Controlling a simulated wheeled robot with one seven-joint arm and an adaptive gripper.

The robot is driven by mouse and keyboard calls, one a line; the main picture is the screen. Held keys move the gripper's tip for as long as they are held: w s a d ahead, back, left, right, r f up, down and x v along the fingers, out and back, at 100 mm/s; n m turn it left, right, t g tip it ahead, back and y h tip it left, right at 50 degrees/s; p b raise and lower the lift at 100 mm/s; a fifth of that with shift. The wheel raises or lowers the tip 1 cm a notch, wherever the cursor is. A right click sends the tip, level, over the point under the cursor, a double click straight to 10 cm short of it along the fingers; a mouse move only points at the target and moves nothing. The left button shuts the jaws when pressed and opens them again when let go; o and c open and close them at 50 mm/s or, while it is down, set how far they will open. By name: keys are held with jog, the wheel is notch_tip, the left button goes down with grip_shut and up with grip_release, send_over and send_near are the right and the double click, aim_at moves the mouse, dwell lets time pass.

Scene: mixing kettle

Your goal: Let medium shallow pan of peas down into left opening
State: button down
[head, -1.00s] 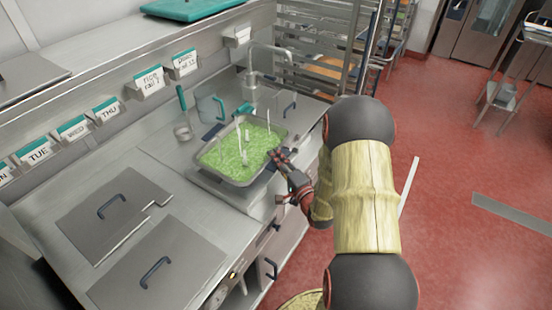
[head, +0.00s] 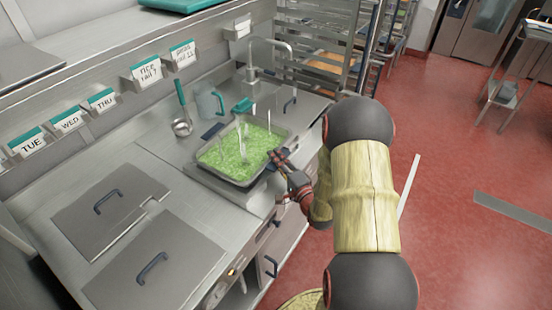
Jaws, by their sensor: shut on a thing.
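The shallow pan of peas (head: 232,183) is a grey rectangular metal pan full of green peas (head: 230,160). It is at the back right of the steel counter, and looks about level. My gripper (head: 279,158) is at its right side, shut on the pan by a dark pad at the rim. The pan covers what lies beneath it, so I cannot see the left opening there or tell whether the pan touches the counter. A ladle or utensil with a teal handle (head: 244,105) shows at the pan's far edge.
Two flat steel lids with dark handles (head: 108,212) (head: 155,265) lie on the counter at the left. A teal-handled ladle (head: 180,110), a clear jug (head: 209,103) and a tap (head: 253,60) stand behind the pan. Label cards line the back ledge.

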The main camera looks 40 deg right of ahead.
jog(key=shift+f, duration=0.2)
jog(key=shift+f+b, duration=0.35)
jog(key=shift+b, duration=0.15)
jog(key=shift+f+m+b, duration=0.3)
jog(key=shift+f+b, duration=0.85)
jog(key=shift+f, duration=0.1)
